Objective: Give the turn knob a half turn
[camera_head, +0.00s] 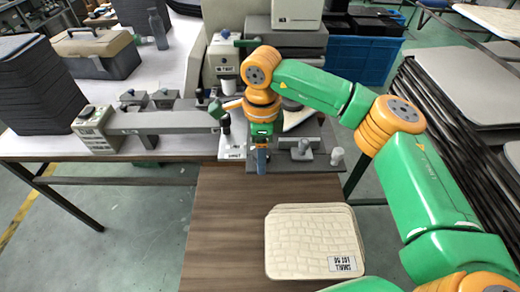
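My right arm comes in from the right, and its gripper (262,160) points down at the front left edge of a dark grey plate (285,166). Its fingers are seen edge-on, so I cannot tell whether they are open or shut, or whether they touch anything. On the plate, right of the gripper, are a grey metal fitting (303,149) with a raised middle and a small pale round-topped knob (337,155). I cannot tell which of these is the turn knob. Part of the plate is hidden behind my wrist. My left gripper is not in view.
A labelled white block (231,148) stands just left of the gripper, beside a long grey bar (165,122). Pale labelled panels (300,240) lie on the brown table (228,240). Blue crates (370,62) stand behind, and stacked trays (470,90) at right.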

